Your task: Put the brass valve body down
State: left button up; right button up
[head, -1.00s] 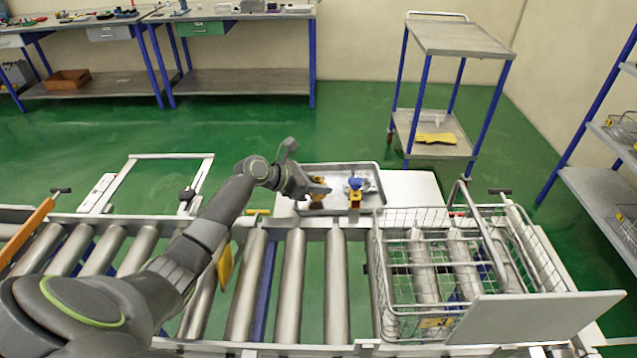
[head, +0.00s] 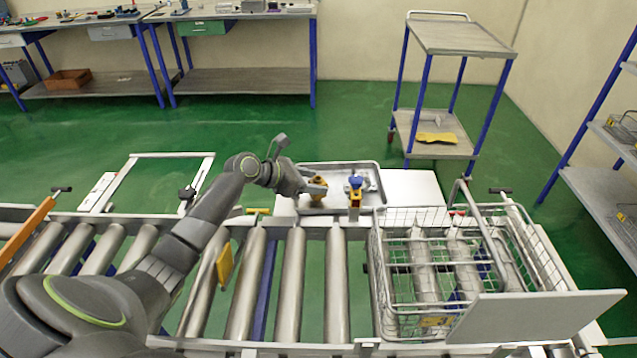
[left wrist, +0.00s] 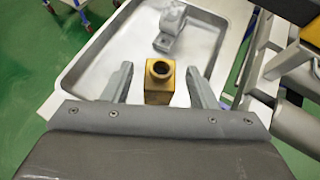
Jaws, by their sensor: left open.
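The brass valve body (head: 316,190) stands upright in the shallow metal tray (head: 310,168) behind the rollers. My left gripper (head: 322,186) comes at it from the left. In the left wrist view the brass valve body (left wrist: 159,84) has a square block and a round open neck on top. It stands between the spread fingers of my left gripper (left wrist: 159,88), with a gap on each side. The gripper is open and holds nothing. My right gripper does not show.
A grey part (left wrist: 171,28) lies further along the tray. A blue-topped yellow piece (head: 355,190) stands at the tray's right side. A wire basket (head: 400,290) with a grey panel (head: 535,318) sits on the conveyor at right. Rollers (head: 290,280) in front are bare.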

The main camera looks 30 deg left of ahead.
pick_arm(q)
jog(key=v, duration=1)
jog(key=shift+b, duration=0.4)
jog(key=shift+f, duration=0.1)
